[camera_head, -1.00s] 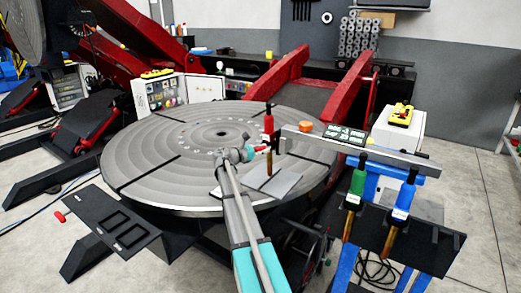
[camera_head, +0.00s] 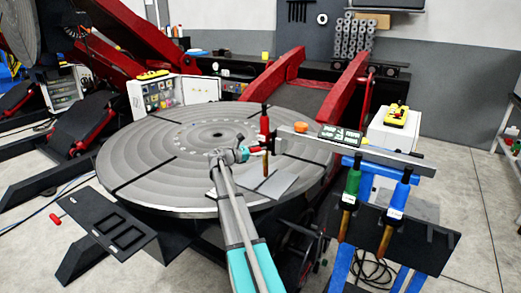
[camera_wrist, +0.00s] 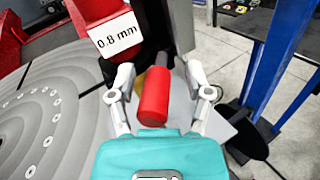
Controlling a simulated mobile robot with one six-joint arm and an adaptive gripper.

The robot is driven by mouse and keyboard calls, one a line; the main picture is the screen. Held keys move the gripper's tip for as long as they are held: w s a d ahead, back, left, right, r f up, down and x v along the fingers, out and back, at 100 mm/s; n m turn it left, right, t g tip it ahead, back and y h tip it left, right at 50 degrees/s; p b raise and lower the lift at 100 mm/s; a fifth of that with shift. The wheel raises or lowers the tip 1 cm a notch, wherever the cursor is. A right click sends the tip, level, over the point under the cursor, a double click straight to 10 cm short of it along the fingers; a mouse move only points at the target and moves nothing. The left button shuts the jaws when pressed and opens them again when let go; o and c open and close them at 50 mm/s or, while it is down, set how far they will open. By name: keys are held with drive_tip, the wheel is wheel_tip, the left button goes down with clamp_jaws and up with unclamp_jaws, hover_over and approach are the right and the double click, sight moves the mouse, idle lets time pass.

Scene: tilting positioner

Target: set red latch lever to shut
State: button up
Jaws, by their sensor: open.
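The red latch lever has a cylindrical red grip (camera_wrist: 153,97), which points toward the camera in the wrist view. It also shows as a small red grip (camera_head: 256,149) in the head view, just under the red torch. My gripper (camera_wrist: 160,78) is open, with one finger on each side of the red grip. I see gaps between the fingers and the grip, so they do not look closed on it. The lever's far end and its pivot are hidden behind the grip.
A red torch (camera_head: 265,122) with a 0.8 mm label (camera_wrist: 116,34) stands close to the lever. Green (camera_head: 352,180) and blue (camera_head: 401,190) torches hang at the right by a metal beam (camera_head: 385,153). The large round turntable (camera_head: 165,165) lies below and left.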

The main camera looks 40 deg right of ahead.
drive_tip(key=v, duration=1.2)
drive_tip(key=shift+c, duration=0.3)
